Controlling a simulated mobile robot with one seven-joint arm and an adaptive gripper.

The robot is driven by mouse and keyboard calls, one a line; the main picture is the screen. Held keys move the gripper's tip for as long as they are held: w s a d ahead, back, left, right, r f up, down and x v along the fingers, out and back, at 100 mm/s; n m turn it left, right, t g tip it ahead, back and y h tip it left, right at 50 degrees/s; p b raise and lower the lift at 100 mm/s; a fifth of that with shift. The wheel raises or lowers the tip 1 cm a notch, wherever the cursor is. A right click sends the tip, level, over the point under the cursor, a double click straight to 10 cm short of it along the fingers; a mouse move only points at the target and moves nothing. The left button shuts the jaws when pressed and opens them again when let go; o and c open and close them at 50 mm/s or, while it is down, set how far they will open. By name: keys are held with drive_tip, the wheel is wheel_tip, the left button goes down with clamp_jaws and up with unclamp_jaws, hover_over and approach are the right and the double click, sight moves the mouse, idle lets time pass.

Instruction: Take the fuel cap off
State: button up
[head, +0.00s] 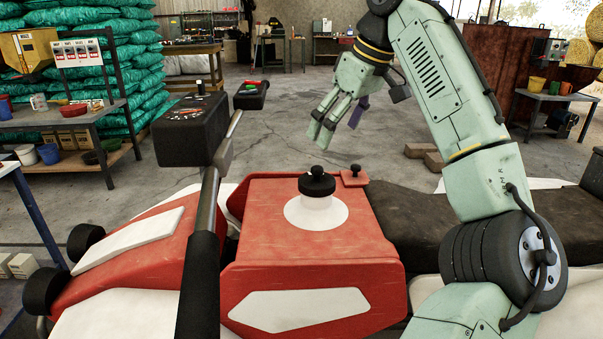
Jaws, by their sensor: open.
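The black fuel cap (317,184) has a small knob on top. It sits upright on the pale round filler collar on the red fuel tank (270,222) of a quad-like vehicle in the head view. My gripper (323,132) is pale green and hangs beyond the tank, above and behind the cap in the picture, fingers pointing down. It is open, apart from the cap, with nothing seen between its fingers. A purple piece shows beside the fingers.
Handlebars (205,210) rise at the left of the tank, with a black box (192,128) near their top. A small black knob (355,170) stands just right of the cap. The dark seat (415,222) lies to the right. Shelves and teal sacks (125,45) stand back left.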

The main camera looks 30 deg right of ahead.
sight(320, 169)
drive_tip(key=x, duration=0.5)
drive_tip(key=shift+s+f, duration=0.15)
drive_tip(key=shift+s, duration=0.05)
drive_tip(key=shift+s+a+x, duration=0.1)
drive_tip(key=shift+a+x, duration=0.05)
drive_tip(key=shift+x, duration=1.25)
drive_tip(key=shift+s+a+x, duration=0.1)
drive_tip(key=shift+x, duration=1.25)
drive_tip(key=shift+c, duration=0.3)
drive_tip(key=c, duration=1.2)
drive_tip(key=shift+a, duration=0.1)
drive_tip(key=shift+c, duration=0.2)
